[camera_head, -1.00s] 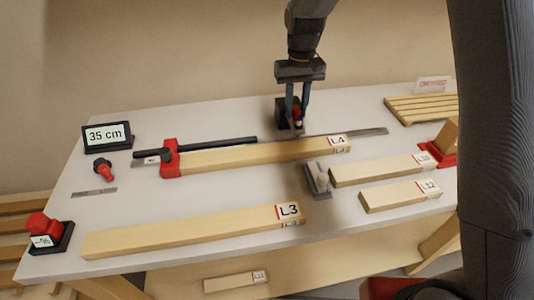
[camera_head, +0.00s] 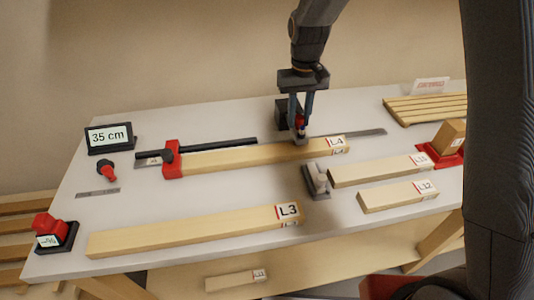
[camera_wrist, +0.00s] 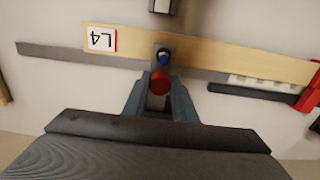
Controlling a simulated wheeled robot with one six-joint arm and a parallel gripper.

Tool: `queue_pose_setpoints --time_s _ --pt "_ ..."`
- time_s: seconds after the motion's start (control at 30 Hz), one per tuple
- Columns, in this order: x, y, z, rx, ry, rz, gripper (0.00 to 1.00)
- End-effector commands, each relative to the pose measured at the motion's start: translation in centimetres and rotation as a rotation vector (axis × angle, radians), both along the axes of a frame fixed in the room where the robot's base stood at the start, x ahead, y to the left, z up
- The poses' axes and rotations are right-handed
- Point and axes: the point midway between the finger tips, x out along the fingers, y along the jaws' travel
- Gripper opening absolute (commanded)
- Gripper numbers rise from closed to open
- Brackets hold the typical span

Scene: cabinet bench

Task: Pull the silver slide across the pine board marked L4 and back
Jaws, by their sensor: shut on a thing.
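The pine board marked L4 (camera_head: 235,155) lies across the middle of the bench. The black housing (camera_head: 285,113) stands just behind it. The silver slide (camera_head: 299,141) shows as a small grey piece over the board, left of its label. In the wrist view it is a grey block (camera_wrist: 158,48) with a blue part and a red round knob (camera_wrist: 160,82). My gripper (camera_head: 301,124) is shut on the slide at the red knob, above the board's back edge. My fingers partly hide the slide, so its link to the housing is unclear.
A red stop (camera_head: 172,160) sits at the board's left end beside a black bar and metal rule. A grey block with a pale knob (camera_head: 316,180) stands in front. Boards L3 (camera_head: 190,230) and L12 (camera_head: 397,195) lie nearer. A display (camera_head: 109,137) reads 35 cm.

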Motion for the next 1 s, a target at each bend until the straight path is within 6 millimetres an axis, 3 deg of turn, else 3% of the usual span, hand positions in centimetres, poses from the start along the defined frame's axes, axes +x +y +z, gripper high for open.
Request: queue_pose_setpoints --time_s 1.0 --pt "-4.5 -1.3 0.0 -0.001 0.002 0.0 0.12"
